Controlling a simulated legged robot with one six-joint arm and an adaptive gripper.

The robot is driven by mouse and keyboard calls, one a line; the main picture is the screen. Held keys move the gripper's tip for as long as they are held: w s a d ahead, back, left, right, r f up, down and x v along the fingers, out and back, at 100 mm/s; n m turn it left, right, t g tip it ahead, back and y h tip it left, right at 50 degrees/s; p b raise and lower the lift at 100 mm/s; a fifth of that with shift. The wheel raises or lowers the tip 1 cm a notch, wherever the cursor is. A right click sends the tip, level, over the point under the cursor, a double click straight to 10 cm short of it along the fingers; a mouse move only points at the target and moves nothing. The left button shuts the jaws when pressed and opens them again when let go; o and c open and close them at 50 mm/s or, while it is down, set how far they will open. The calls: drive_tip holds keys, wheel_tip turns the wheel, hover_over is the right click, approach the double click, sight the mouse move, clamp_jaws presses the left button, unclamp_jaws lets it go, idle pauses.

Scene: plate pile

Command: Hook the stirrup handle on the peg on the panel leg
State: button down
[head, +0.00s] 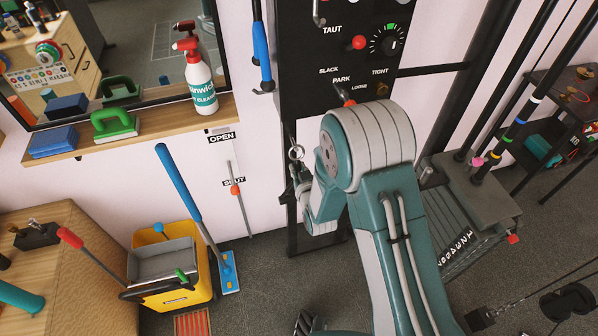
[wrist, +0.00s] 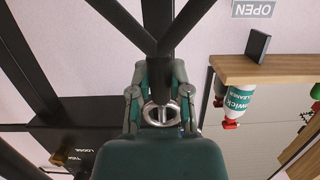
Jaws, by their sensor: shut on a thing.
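My gripper (wrist: 160,108) is shut on a metal ring (wrist: 160,116), which seems to be the top of the stirrup handle. The ring also shows in the head view (head: 296,152), just left of my arm's grey joint. Dark bars (wrist: 188,22) spread from near the fingertips in the wrist view. They look like the handle's sides, but I cannot tell for sure. The black panel leg (head: 291,212) stands directly behind the gripper. My arm hides part of it. I cannot make out the peg, or whether the ring touches it.
The black panel (head: 318,65) carries a red knob, a dial and a lever above my arm. A wooden shelf (head: 180,125) with a spray bottle (head: 200,80) is at left. A yellow bucket (head: 180,285) and blue-handled mop (head: 180,185) stand below it. A weight stack (head: 450,215) is at right.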

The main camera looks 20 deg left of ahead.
drive_tip(key=shift+w+a, duration=0.35)
drive_tip(key=shift+w, duration=0.25)
drive_tip(key=shift+w+a+f, duration=0.25)
drive_tip(key=shift+w+f, duration=0.2)
drive_tip(key=shift+f, duration=0.15)
drive_tip(key=shift+c, duration=2.4)
unclamp_jaws()
drive_tip(key=shift+s, duration=0.1)
drive_tip(key=v, duration=1.1)
drive_tip(key=shift+s+d, duration=0.15)
drive_tip(key=shift+s, duration=0.2)
